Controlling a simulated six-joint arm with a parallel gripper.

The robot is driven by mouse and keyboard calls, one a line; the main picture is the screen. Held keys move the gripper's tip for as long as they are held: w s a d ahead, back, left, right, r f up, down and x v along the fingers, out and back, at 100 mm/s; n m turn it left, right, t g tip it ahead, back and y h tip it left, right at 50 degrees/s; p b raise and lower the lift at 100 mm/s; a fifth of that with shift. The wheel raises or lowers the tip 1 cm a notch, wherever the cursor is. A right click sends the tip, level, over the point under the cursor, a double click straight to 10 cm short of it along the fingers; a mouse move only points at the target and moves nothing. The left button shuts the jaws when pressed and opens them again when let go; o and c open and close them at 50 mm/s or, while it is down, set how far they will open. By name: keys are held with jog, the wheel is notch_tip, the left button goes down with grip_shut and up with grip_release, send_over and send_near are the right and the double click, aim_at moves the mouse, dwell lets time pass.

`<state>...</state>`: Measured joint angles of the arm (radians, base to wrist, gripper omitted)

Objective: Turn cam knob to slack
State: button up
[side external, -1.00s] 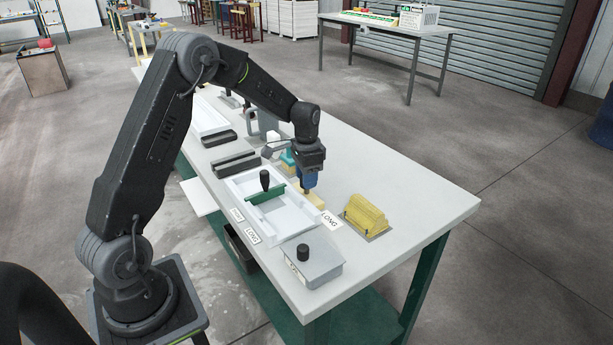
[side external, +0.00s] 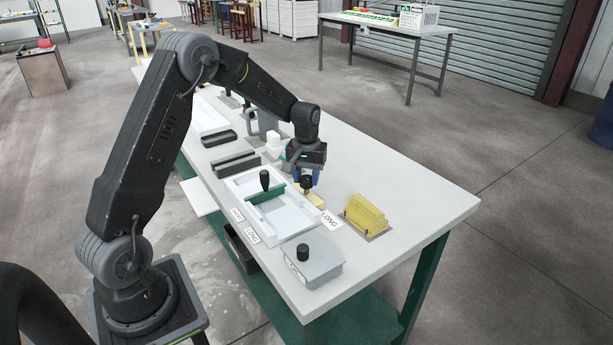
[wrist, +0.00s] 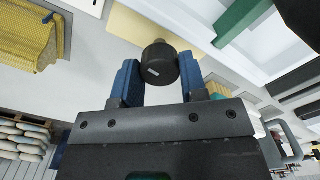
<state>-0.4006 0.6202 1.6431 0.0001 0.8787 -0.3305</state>
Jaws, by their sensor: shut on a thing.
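The cam knob (wrist: 158,62) is black and round with a small white mark on its side. In the wrist view it sits between the two blue fingers of my gripper (wrist: 158,84), which are shut on it. In the side view my gripper (side external: 305,181) points down over a pale yellow block (side external: 314,200) beside the white frame, and the knob (side external: 306,182) shows in front of the fingers. The knob's underside and mounting are hidden, so I cannot tell its setting.
A white frame (side external: 238,190) holds a green bar (side external: 266,195) with a black handle. A grey box (side external: 318,266) with a black knob stands near the front. Yellow pieces (side external: 367,212) stand on a grey tray at right.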

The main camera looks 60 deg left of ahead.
aim_at(307, 178)
jog(key=n, duration=0.4)
jog(key=shift+r, duration=0.1)
jog(key=shift+n, duration=2.1)
jog(key=o, duration=0.9)
notch_tip(307, 178, up, 14)
jog(key=shift+f, duration=0.1)
